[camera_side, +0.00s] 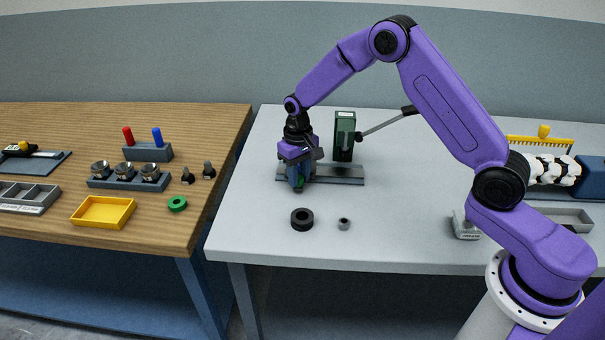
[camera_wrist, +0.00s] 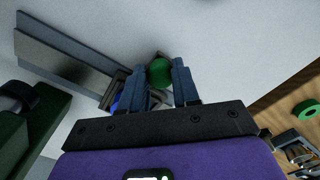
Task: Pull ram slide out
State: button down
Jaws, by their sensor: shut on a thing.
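My gripper (camera_side: 298,183) points down at the left end of a grey rail (camera_side: 345,181). Its two blue-grey fingers are shut on a round green knob, which shows between them in the wrist view (camera_wrist: 160,72). The knob appears to belong to the ram slide, whose body is mostly hidden behind the fingers; a dark and blue part beside the knob shows in the wrist view. A dark green upright housing (camera_side: 344,130) stands behind the rail, with a black-knobbed lever (camera_side: 385,125) reaching up to the right. The rail also shows in the wrist view (camera_wrist: 72,50).
A black ring (camera_side: 302,219) and a small grey nut (camera_side: 344,224) lie in front of the rail. The grey tabletop between is clear. A wooden table (camera_side: 60,140) at left holds a yellow tray (camera_side: 103,212), a green ring (camera_side: 177,204) and several fittings.

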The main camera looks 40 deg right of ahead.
jog(key=shift+w+a, duration=0.25)
jog(key=c, duration=0.8)
grip_release()
jog(key=shift+s+r, duration=0.1)
notch_tip(320, 180, up, 17)
jog(key=shift+r, duration=0.15)
jog(key=shift+s, duration=0.1)
